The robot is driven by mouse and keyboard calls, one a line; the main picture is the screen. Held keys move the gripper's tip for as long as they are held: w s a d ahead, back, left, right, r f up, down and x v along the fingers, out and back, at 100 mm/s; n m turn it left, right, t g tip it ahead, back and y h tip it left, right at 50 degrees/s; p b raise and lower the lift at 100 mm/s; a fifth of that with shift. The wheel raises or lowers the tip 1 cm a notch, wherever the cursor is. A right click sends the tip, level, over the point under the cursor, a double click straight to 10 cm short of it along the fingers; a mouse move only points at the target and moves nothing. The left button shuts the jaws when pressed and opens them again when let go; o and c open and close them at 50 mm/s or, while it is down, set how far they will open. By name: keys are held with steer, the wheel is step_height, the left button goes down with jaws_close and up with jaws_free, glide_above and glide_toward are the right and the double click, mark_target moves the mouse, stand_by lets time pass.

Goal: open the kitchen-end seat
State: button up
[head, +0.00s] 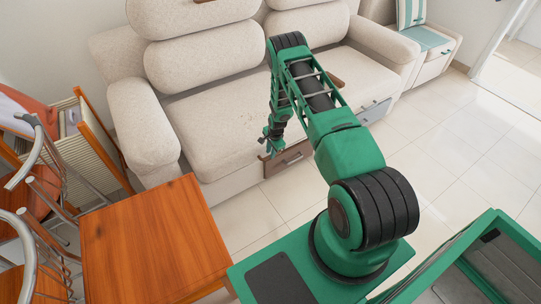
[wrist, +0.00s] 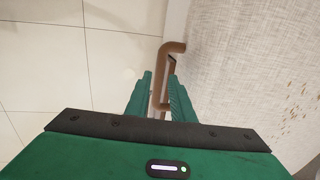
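A beige sofa (head: 150,150) stands against the wall with two seat cushions side by side. My gripper (head: 272,140) is low at the front of this seat, pointing down. In the wrist view, the brown bar handle (wrist: 172,48) runs down between the fingertips of my gripper (wrist: 160,88). The fingers stand apart, with the bar between them. Whether they touch it is not clear.
An orange wooden table (head: 150,240) stands at the lower left, with metal-framed chairs (head: 40,170) beside it. A slatted wooden rack (head: 95,145) is by the sofa's left arm. Another seat (head: 430,45) stands at the right. Tiled floor (head: 450,140) is clear to the right.

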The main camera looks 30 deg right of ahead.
steer(key=shift+w+f, duration=0.25)
steer(key=shift+f, duration=0.8)
steer(key=shift+c, duration=0.6)
jaws_close()
steer(key=shift+d, duration=0.1)
